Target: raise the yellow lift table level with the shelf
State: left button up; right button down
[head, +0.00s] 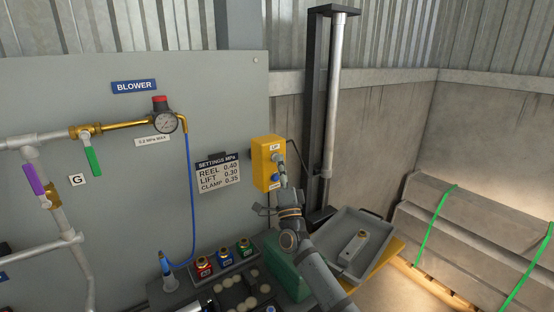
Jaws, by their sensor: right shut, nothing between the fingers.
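The yellow lift table (386,258) is low at the right, under a grey tray (379,228), beside a tall dark mast (315,100). A yellow control box (263,153) labelled LIFT is on the grey panel, with an upper grey button and a lower blue button (275,178). My right gripper (281,165) is shut and empty, its tip in front of the box by the upper button. I cannot tell whether it touches the button. My left gripper is out of view. I cannot make out the shelf for certain.
A grey block-shaped part (354,249) sits in the tray. A stack of grey slabs with green straps (437,225) stands at the right. A green box (287,267) and colored fittings (224,256) are below the panel. A gauge (165,123) and blue hose are at the left.

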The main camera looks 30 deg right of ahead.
jog(key=shift+y, duration=0.3)
dwell(0.5)
jog(key=shift+s+p, duration=0.65)
jog(key=shift+s, duration=0.2)
jog(key=s+p, duration=0.2)
jog(key=s, duration=0.1)
jog(key=s+p, duration=0.1)
jog(key=s, duration=0.1)
jog(key=shift+d, duration=0.25)
dwell(0.8)
